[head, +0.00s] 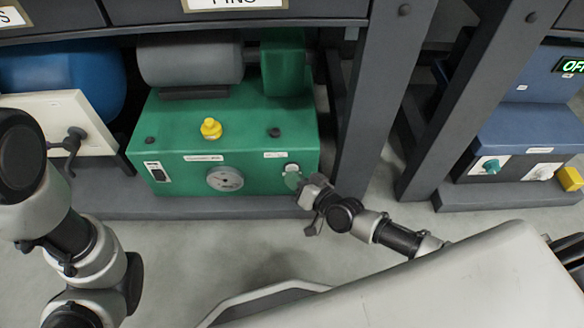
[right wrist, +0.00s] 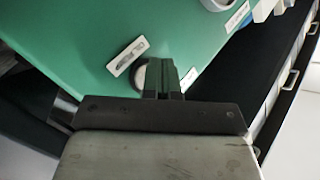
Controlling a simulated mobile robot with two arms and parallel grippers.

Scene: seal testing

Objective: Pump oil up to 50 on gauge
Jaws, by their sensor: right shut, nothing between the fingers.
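The green pump unit (head: 235,150) stands on a low dark shelf in the head view. A round gauge (head: 225,179) is on its front; its reading is too small to tell. A small knob or button (head: 292,170) sits at the right of the front, beside my right gripper (head: 302,186). In the right wrist view, the right fingers (right wrist: 163,80) are shut and empty, pointing at the green face. They partly cover a round part (right wrist: 140,78) next to a white label; whether they touch it I cannot tell.
A yellow cap (head: 211,129) is on top of the pump unit, and a switch (head: 157,171) is at its front left. A beige panel (head: 90,135) with a dark handle stands left. A dark upright post (head: 375,90) is close on the right, with a blue unit (head: 525,130) beyond.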

